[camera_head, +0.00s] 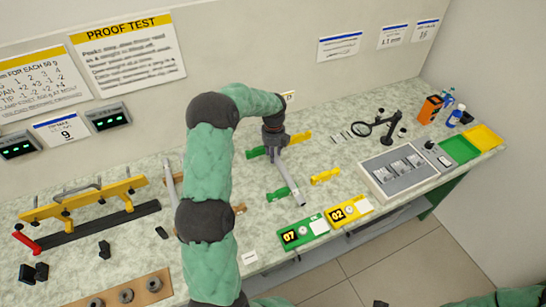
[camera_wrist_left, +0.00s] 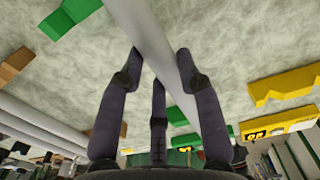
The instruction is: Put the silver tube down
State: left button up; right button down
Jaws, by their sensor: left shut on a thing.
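The silver tube (camera_head: 290,182) is a plain grey rod, slanting from under my left gripper toward the table's front edge. My left gripper (camera_head: 275,150) is shut on it near its far end. In the left wrist view the tube (camera_wrist_left: 146,30) runs diagonally between the fingers (camera_wrist_left: 160,66). A far green holder (camera_head: 256,152) and a near green holder (camera_head: 277,194) are at the tube; the near one also shows in the wrist view (camera_wrist_left: 177,116). I cannot tell whether the tube touches them. My right gripper is out of view.
Yellow holders (camera_head: 325,176) stand right of the tube. Brown holders (camera_head: 239,208) and a pale tube (camera_head: 169,185) are to the left, partly behind my arm. Green (camera_head: 303,232) and yellow (camera_head: 349,210) number plates line the front edge. A grey tray (camera_head: 376,164) is farther right.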

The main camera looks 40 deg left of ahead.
pick_arm(q)
jog(key=shift+f, duration=0.6)
jog(key=shift+r, duration=0.1)
jog(key=o, duration=1.2)
jog(key=shift+f, duration=0.2)
jog(key=shift+c, duration=0.2)
jog(key=shift+r, duration=0.1)
notch_tip(320, 180, up, 12)
jog(key=p, duration=0.3)
jog(key=shift+w+r, duration=0.1)
jog(key=shift+r, duration=0.05)
